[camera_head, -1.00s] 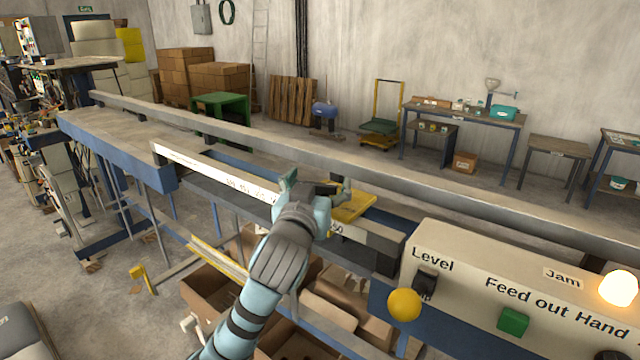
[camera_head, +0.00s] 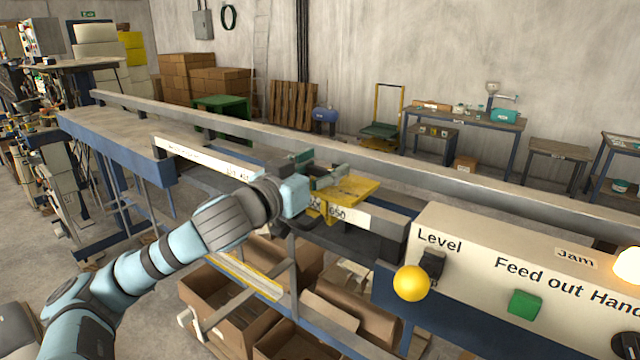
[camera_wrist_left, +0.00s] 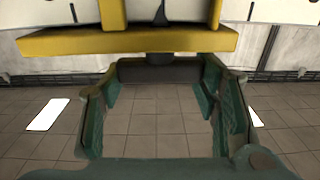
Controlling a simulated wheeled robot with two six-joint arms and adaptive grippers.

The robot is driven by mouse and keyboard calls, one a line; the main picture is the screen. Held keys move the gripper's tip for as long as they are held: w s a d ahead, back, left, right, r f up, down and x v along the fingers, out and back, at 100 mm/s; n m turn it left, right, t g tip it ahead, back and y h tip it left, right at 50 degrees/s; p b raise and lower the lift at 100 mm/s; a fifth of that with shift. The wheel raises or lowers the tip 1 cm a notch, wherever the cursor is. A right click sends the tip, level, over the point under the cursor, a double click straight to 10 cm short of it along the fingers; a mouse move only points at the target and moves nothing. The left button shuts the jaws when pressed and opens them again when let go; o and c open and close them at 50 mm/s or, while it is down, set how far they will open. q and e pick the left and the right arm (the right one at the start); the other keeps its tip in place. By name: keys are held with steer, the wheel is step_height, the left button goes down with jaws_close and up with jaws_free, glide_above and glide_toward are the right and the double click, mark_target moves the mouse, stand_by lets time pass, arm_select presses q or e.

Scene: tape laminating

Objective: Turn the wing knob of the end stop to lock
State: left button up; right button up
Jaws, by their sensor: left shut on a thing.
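The yellow end stop (camera_head: 350,190) sits on the rail with the printed scale (camera_head: 206,160), near the number 650. My left gripper (camera_head: 326,174) is at the left side of the end stop in the head view. In the left wrist view, the yellow end stop (camera_wrist_left: 130,42) spans the top. A dark wing knob (camera_wrist_left: 160,71) lies just below it, between the green fingertips of my left gripper (camera_wrist_left: 162,84). The fingers are shut on the knob, standing apart by its width. The head view hides the knob behind the gripper. My right gripper is out of view.
A control panel (camera_head: 470,240) with a yellow ball knob (camera_head: 411,283) and a green button (camera_head: 524,303) stands right of the end stop. A long grey beam (camera_head: 430,187) runs behind it. Open cardboard boxes (camera_head: 222,295) lie below.

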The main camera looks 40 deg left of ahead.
mark_target(321, 167)
arm_select(q)
steer(key=shift+f+h, duration=0.3)
steer(key=shift+f, duration=0.05)
steer(key=shift+r, duration=0.15)
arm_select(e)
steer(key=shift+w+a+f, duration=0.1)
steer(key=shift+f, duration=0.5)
arm_select(q)
steer(key=o, duration=1.2)
steer(key=shift+w, duration=0.1)
steer(key=shift+c, duration=0.2)
steer(key=shift+r, duration=0.1)
steer(key=shift+r, duration=0.2)
step_height(321, 167, up, 10)
steer(key=shift+f, duration=0.25)
